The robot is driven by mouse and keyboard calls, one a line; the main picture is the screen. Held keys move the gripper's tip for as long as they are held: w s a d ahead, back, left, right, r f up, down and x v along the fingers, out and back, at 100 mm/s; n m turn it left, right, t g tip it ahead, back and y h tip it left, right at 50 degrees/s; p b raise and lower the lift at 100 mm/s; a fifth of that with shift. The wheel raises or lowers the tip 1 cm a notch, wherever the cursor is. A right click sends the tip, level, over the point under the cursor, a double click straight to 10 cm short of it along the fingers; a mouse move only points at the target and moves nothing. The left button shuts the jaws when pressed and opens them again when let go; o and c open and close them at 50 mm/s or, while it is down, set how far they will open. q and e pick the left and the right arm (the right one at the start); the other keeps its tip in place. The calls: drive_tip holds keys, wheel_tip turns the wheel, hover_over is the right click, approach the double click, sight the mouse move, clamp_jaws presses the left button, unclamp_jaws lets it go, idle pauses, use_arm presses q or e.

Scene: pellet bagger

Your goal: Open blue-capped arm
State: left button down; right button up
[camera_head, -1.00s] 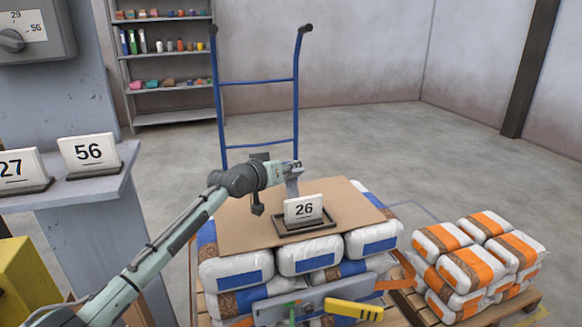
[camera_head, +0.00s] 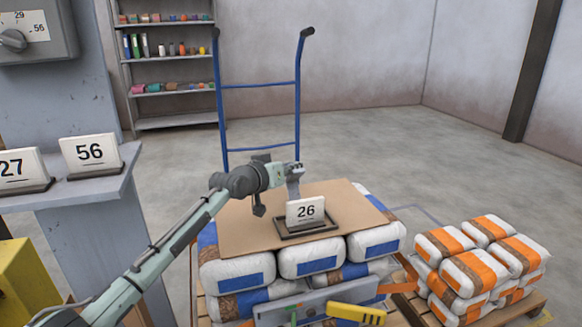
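My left gripper (camera_head: 294,184) hangs over the cardboard sheet on the bag stack, its tip at the upper left edge of the white card marked 26 (camera_head: 306,211). I cannot tell whether it touches the card or whether its fingers are open or shut. The card stands upright in a dark tray (camera_head: 322,233). At the front of the stack is a grey bar (camera_head: 280,313) with a small green part, an orange arm (camera_head: 398,288) at its right and a yellow piece (camera_head: 356,314). I cannot make out a blue cap on any arm. My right gripper is not in view.
Blue-banded bags (camera_head: 310,257) lie under the cardboard (camera_head: 240,232). Orange-banded bags (camera_head: 480,262) sit on a pallet at right. A blue hand truck (camera_head: 298,100) stands behind. Cards 56 (camera_head: 89,153) and 27 (camera_head: 14,168) stand on a grey ledge at left. The floor behind is clear.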

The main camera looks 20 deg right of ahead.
use_arm(q)
drive_tip(key=shift+w+a+f, duration=0.1)
drive_tip(key=shift+a+f, duration=0.15)
drive_tip(key=shift+f, duration=0.25)
drive_tip(key=shift+w+a+f, duration=0.1)
drive_tip(key=shift+a+f, duration=0.1)
drive_tip(key=shift+f, duration=0.3)
drive_tip(key=c, duration=1.3)
unclamp_jaws()
drive_tip(key=shift+f, duration=0.1)
drive_tip(key=shift+r, duration=0.4)
drive_tip(key=shift+s+a+r+p, duration=0.15)
drive_tip(key=shift+a+r+p, duration=0.2)
drive_tip(key=shift+p, duration=0.55)
drive_tip(key=shift+s+a+r+y+p, duration=0.35)
drive_tip(key=shift+a+r+p, duration=0.25)
drive_tip(key=shift+p, duration=0.6)
drive_tip(key=shift+s+a+r+p, duration=0.25)
drive_tip(key=shift+s+a+r, duration=0.6)
drive_tip(key=shift+a, duration=0.2)
drive_tip(key=shift+s+a+r+p, duration=0.2)
drive_tip(key=shift+s+a+r, duration=0.55)
drive_tip(key=shift+s+a, duration=0.25)
